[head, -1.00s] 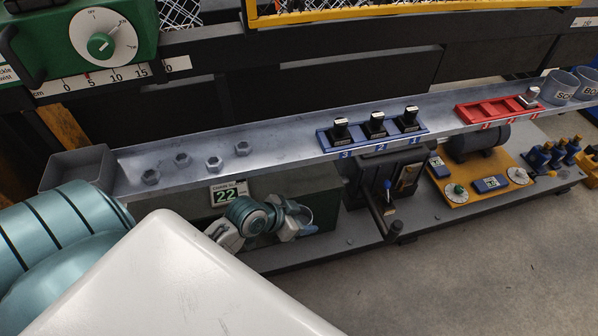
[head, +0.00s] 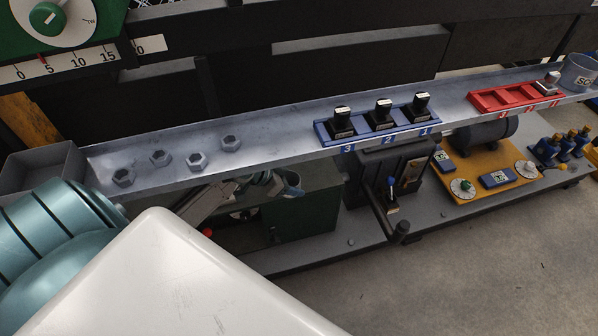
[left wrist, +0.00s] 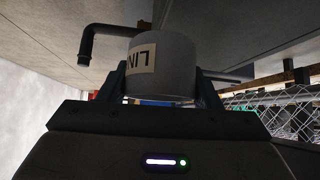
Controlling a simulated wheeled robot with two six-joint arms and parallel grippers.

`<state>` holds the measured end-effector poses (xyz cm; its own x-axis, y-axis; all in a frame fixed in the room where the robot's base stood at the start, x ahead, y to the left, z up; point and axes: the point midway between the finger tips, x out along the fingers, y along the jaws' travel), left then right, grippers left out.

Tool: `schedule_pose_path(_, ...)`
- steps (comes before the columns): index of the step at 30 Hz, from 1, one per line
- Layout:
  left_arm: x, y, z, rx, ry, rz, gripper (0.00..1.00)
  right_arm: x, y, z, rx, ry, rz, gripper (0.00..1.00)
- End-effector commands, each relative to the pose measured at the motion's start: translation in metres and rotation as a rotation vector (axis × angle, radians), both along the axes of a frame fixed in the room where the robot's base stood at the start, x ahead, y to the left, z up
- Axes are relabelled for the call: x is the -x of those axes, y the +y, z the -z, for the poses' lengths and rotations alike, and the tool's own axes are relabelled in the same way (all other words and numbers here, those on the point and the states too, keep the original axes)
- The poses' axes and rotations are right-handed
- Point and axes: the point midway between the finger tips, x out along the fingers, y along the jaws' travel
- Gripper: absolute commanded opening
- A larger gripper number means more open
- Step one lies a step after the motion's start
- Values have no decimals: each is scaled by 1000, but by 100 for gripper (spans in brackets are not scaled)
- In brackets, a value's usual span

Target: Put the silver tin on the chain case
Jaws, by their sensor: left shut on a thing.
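In the left wrist view, my left gripper (left wrist: 160,82) is shut on a pale grey cylindrical tin (left wrist: 176,62), held between its two fingers. A label on the tin shows the letters "LIN"; the rest is out of sight. In the head view, this gripper (head: 277,184) is small and partly hidden, just below the front edge of the long metal rail. A dark green box (head: 312,212) stands on the lower shelf right behind and beside it. It may be the chain case, but I cannot tell for sure. My right gripper is not in view.
The metal rail (head: 270,136) carries several hex nuts, a blue three-slot rack (head: 378,124) and a red rack (head: 515,97). A grey cup (head: 579,72) stands at its right end, an open grey bin (head: 42,165) at its left. A crank machine (head: 392,180) stands right of the green box.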

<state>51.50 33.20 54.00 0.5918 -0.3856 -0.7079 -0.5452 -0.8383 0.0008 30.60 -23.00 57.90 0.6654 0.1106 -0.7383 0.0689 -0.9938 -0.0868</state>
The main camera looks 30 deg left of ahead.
Motion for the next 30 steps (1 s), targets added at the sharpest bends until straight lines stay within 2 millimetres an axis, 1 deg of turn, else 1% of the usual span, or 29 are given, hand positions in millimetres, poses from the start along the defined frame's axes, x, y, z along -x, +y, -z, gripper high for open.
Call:
schedule_pose_path(1,-15,3,2,2,-3,-3,35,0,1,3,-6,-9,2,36)
schedule_pose_path(3,-31,8,3,2,-4,-2,35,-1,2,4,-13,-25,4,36)
schedule_pose_path(6,-52,13,5,2,-4,-2,35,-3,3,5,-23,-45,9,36)
schedule_pose_path(10,-68,18,7,1,-1,-1,35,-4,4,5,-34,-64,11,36)
schedule_pose_path(14,-75,20,8,0,0,0,35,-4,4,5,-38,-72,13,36)
schedule_pose_path(16,-75,20,13,0,1,-1,35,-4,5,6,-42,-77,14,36)
schedule_pose_path(21,-74,20,37,2,2,-1,35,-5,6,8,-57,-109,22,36)
schedule_pose_path(23,-74,20,42,0,1,-1,35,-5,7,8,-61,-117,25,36)
schedule_pose_path(30,-74,20,43,-1,-1,0,35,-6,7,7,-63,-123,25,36)
